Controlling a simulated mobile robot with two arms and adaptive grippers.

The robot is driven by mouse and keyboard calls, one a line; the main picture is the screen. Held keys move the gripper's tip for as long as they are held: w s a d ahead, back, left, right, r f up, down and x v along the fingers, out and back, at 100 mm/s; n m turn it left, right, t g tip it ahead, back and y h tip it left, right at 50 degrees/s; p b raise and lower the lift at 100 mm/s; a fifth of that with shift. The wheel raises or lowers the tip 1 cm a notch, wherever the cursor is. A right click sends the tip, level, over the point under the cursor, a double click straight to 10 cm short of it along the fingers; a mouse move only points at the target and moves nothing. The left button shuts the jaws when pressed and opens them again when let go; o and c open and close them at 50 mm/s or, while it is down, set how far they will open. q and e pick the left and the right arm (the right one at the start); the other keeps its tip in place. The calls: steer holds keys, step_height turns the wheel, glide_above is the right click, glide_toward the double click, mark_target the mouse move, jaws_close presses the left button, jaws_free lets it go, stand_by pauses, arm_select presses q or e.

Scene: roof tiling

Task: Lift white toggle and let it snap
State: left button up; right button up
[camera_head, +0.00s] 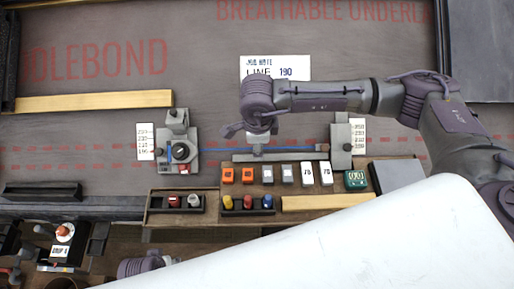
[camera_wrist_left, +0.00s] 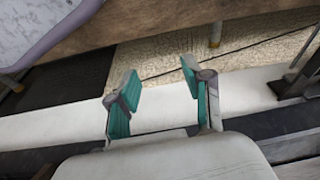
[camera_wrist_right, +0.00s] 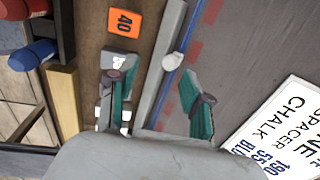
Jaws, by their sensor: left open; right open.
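A white rounded toggle (camera_wrist_right: 172,62) shows in the right wrist view, beside a grey rail (camera_wrist_right: 160,85) and close to a blue line (camera_wrist_right: 188,50). My right gripper (camera_wrist_right: 155,82) is open, with the rail and line running between its teal fingers; the toggle lies just beyond the fingertips, and I see no contact. In the head view the right gripper (camera_head: 258,138) hangs over the middle of the rail and largely hides the toggle. The blue line runs from a grey reel device (camera_head: 180,150) to a grey post (camera_head: 341,145). My left gripper (camera_wrist_left: 152,85) is open and empty.
A wooden tray (camera_head: 215,210) near the rail holds orange, grey and white tiles, a green counter (camera_head: 355,179) and coloured pegs. A white job note (camera_head: 275,67) lies behind the rail. A wooden batten (camera_head: 95,101) lies at the left. A large white surface (camera_head: 330,245) covers the front right.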

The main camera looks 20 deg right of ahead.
arm_select(q)
steer(key=s+f+p, duration=0.3)
steer(key=s+f, duration=0.3)
steer(key=f, duration=0.5)
steer(key=shift+a+g+p, duration=0.3)
steer(key=shift+a+g, duration=0.1)
arm_select(e)
steer(key=s+r, duration=0.3)
steer(key=r, duration=0.2)
steer(key=shift+s+a, duration=0.25)
steer(key=shift+a, duration=0.2)
arm_select(q)
steer(key=shift+s, duration=0.1)
arm_select(e)
steer(key=shift+f, duration=0.1)
